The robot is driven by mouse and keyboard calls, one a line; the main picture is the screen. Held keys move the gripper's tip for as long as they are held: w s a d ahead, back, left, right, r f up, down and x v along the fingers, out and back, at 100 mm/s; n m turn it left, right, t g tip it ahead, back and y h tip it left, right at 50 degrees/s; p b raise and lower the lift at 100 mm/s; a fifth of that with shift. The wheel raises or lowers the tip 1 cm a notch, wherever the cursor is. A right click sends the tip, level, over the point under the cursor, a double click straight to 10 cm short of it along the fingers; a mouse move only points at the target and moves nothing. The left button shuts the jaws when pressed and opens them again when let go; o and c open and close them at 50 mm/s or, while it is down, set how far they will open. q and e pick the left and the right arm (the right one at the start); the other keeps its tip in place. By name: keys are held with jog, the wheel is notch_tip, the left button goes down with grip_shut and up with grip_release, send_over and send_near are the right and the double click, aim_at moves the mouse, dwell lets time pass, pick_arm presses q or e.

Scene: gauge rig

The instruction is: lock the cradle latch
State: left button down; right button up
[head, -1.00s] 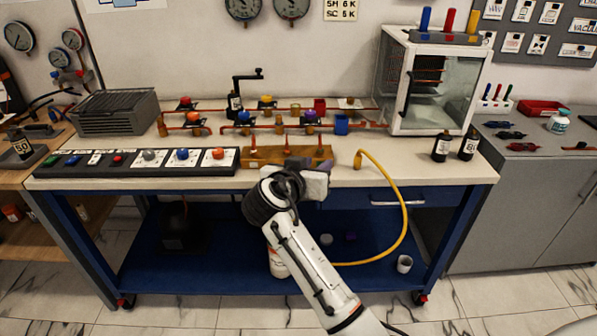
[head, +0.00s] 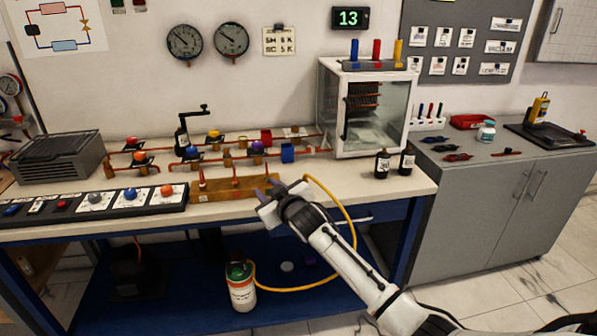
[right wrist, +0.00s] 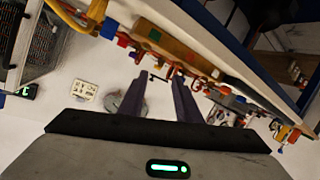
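No part is clearly marked as the cradle latch. A yellow handheld device (head: 539,108) stands on a black cradle-like base (head: 548,136) with a small red part at its right, on the grey cabinet at the far right. It is too small to tell whether a latch there is locked. My right gripper (head: 268,191) is at the bench's front edge, by the right end of a wooden block (head: 208,190), far left of the base. In the right wrist view its two fingers (right wrist: 160,95) stand apart with nothing between them. My left gripper is not in view.
A glass-fronted cabinet (head: 378,112) and two dark bottles (head: 383,164) stand on the bench's right. Copper pipes with valves (head: 215,155) fill its middle. A yellow hose (head: 352,225) hangs in front. The grey cabinet (head: 470,195) also holds dark clips and a red tray (head: 471,121).

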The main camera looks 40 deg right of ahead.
jog(key=s+a+f+n+g+y, duration=0.1)
jog(key=s+a+f+y, duration=0.1)
jog(key=s+a+f, duration=0.55)
jog(key=s+a+f+g+y, duration=0.1)
jog(key=s+a+f, duration=0.3)
jog(key=s+f, duration=0.5)
jog(key=s+a+f+g, duration=0.1)
jog(key=s+a+f, duration=0.2)
jog(key=s, duration=0.5)
jog(key=s+a+f+g+y, duration=0.1)
jog(key=s+a+f, duration=0.1)
jog(key=s, duration=0.6)
jog(key=s+a+f+g+y, duration=0.1)
jog(key=s+a+f+g, duration=0.1)
jog(key=s, duration=0.6)
notch_tip(320, 180, down, 3)
jog(key=shift+s+a+r+m, duration=0.1)
jog(key=shift+s+a+m, duration=0.15)
jog(key=shift+a, duration=0.6)
jog(key=shift+w, duration=0.1)
